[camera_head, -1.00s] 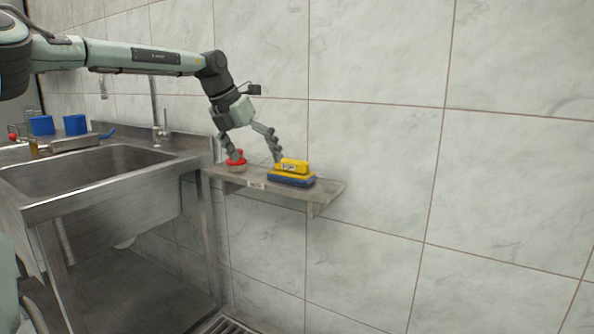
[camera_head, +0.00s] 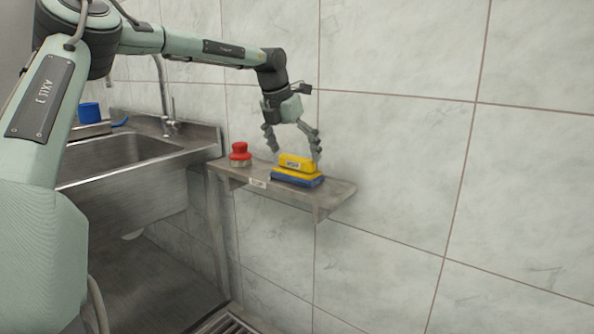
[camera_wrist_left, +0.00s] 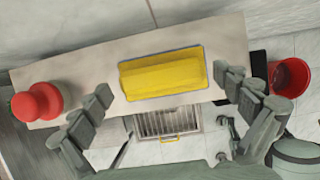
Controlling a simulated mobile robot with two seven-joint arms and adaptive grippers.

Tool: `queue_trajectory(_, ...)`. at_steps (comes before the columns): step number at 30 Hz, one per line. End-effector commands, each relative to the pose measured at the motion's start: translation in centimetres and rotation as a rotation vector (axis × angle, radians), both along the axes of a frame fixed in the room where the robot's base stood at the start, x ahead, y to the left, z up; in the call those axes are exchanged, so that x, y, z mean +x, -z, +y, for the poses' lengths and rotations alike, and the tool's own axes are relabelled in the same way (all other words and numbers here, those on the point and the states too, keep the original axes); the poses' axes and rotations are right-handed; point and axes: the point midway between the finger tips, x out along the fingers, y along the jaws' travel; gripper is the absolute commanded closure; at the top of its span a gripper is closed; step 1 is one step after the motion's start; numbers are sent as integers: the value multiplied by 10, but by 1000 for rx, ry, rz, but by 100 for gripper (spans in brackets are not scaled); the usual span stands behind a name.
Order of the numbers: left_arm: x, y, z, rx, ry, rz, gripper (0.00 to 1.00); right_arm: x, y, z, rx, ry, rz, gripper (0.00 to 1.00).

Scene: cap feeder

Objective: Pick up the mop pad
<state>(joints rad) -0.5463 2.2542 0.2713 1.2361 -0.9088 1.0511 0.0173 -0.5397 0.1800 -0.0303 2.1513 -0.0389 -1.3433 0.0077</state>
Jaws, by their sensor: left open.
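The mop pad looks to be the yellow and blue block (camera_head: 298,172) lying on a small wall shelf; its top is yellow and its base dark blue. In the left wrist view the yellow top (camera_wrist_left: 163,75) lies lengthwise between the spread fingers, farther off than the fingertips. My left gripper (camera_head: 293,149) is open and empty, just above the block, with one finger near each end. Its fingers also show in the left wrist view (camera_wrist_left: 166,92). My right gripper is not in view.
A red-topped object (camera_head: 240,154) stands on the shelf left of the block. The shelf (camera_head: 335,193) is narrow, against a tiled wall. A metal sink (camera_head: 125,152) with a blue cup (camera_head: 89,112) is at left. A red bucket (camera_wrist_left: 289,77) shows below.

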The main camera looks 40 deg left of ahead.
Motion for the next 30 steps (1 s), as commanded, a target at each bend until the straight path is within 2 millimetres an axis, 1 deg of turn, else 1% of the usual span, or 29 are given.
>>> queue_trajectory(1,2,7,0,-1,0,1,0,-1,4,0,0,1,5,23)
queue_trajectory(3,5,12,0,-1,-1,0,0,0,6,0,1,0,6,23)
queue_trajectory(11,6,15,1,-1,0,-2,0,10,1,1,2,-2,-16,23)
queue_trajectory(14,6,15,0,-1,0,-2,10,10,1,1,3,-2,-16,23)
queue_trajectory(22,6,15,0,-1,0,-2,43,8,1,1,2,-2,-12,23)
queue_trajectory(30,6,13,0,-1,0,-3,43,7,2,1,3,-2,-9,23)
